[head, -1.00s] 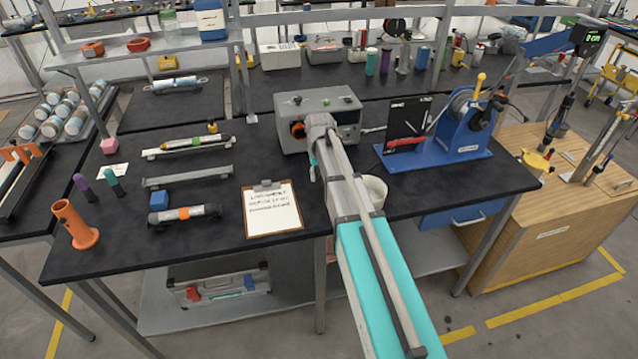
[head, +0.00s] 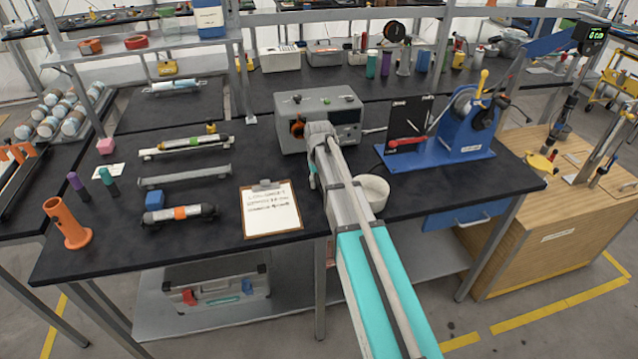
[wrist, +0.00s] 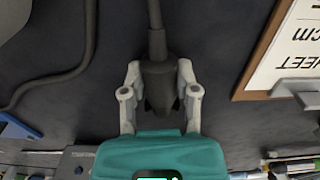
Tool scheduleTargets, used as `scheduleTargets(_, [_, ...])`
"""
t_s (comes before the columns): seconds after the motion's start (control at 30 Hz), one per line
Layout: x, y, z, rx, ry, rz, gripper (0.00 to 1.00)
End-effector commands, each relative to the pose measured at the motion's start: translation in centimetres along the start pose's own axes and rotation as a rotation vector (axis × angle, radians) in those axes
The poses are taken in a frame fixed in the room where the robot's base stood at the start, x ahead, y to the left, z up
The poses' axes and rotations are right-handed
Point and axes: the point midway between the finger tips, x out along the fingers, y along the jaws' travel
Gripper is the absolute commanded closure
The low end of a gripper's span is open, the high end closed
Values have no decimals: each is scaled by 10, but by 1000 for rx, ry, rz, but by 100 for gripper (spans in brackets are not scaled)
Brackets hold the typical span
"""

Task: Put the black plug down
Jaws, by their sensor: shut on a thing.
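The black plug (wrist: 159,82) is in the wrist view, with its dark cable (wrist: 155,18) running up out of the picture. My gripper (wrist: 158,72) is shut on the plug, one pale finger on each side. The dark bench top lies behind the plug. I cannot tell whether the plug touches the bench. In the head view my arm hides the plug and most of the gripper; only a teal bit of it shows in front of the grey box.
The grey box (head: 345,117) stands behind my gripper. A clipboard (head: 270,224) lies to the left and a white bowl (head: 374,193) to the right. A blue winch stand (head: 462,140) is further right. Bare bench shows between the clipboard and the grey box.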

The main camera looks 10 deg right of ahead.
Motion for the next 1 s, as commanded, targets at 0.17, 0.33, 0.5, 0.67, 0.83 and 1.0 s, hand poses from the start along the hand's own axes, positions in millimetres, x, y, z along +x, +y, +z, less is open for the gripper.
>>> scheduleTargets(0.17, [4,0,0,0,0,0,100])
scheduleTargets(0.33, [3,0,0,0,0,0,30])
scheduleTargets(0.5, [3,0,0,0,0,0,25])
scheduleTargets(0.67, [3,0,0,0,0,0,25])
scheduleTargets(0.83, [1,0,0,0,0,0,25])
scheduleTargets(1.0, [-4,0,0,0,0,0,25])
